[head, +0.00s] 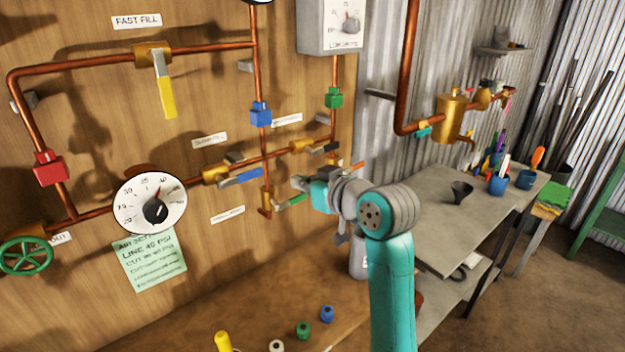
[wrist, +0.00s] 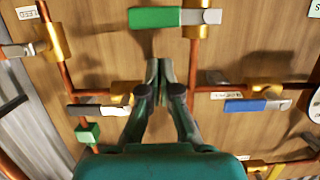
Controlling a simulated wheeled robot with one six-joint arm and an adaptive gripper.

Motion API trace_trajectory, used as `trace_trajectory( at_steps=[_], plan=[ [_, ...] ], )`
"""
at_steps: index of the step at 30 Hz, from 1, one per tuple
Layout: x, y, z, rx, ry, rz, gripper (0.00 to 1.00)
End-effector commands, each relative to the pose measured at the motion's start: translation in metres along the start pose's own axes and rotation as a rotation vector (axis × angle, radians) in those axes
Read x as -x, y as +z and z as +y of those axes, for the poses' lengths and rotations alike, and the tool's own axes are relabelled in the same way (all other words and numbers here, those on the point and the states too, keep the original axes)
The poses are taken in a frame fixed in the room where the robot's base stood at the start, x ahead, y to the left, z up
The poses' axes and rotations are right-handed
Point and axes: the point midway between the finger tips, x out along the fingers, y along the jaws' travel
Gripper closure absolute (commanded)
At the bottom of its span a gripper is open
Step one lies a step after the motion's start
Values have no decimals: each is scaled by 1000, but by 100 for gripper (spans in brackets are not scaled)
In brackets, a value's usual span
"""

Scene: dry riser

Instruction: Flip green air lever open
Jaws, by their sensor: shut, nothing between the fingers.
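The green lever (head: 290,201) sits on a brass valve (head: 266,199) low on a vertical copper pipe. Its handle points to the right, across the pipe. In the wrist view the green lever (wrist: 158,18) is near the top edge and points left from its brass valve (wrist: 197,25). My gripper (head: 299,184) is in front of the board, close to the green handle and slightly above it in the head view. In the wrist view my gripper (wrist: 159,72) has its fingertips together, empty. They point towards the green lever, with a visible gap between them.
A blue lever (head: 242,177) and a black-handled lever (head: 325,148) flank my gripper on the horizontal pipe. A dial gauge (head: 149,203) and yellow lever (head: 166,97) are farther left. A grey bench (head: 440,215) stands right.

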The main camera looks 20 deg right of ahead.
Motion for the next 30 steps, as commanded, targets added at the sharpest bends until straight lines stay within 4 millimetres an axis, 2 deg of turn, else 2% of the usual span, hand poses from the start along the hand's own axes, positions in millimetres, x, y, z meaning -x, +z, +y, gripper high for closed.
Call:
trace_trajectory(
  at_steps=[3,9,30],
  plan=[
    [-3,15,0,-2,1,-2,100],
    [-6,25,0,-1,1,0,100],
    [-6,29,2,-54,-12,1,100]
  ],
)
